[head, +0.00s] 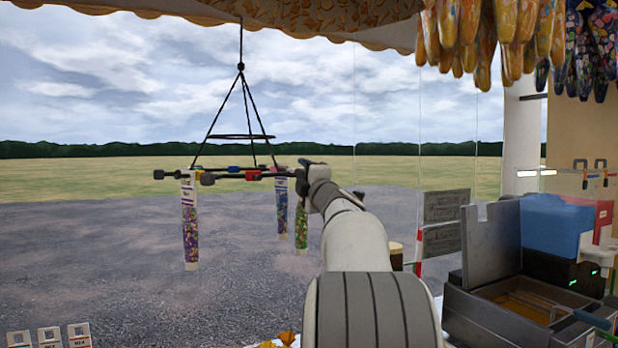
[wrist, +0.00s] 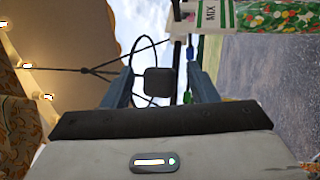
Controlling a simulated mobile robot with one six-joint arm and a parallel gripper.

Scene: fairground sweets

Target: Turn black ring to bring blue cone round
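A black ring (head: 220,174) with block-ended pegs and coloured clips hangs level on cords, under a thinner hoop (head: 240,136). Long printed cones hang from it: a purple-patterned one (head: 190,225) at left, a bluish one (head: 282,208), and a green one (head: 301,228) nearest my arm. The bluish one looks most like the blue cone, at the far side. My gripper (head: 312,178) is at the ring's right side, partly hidden by my arm. In the wrist view, my gripper (wrist: 162,88) is open, with a black peg end (wrist: 158,82) between its fingers and gaps either side.
Several colourful bags (head: 470,35) hang from the canopy at top right. A grey open-lidded machine (head: 490,250) and a blue box (head: 550,225) stand at right. Left of the ring is open.

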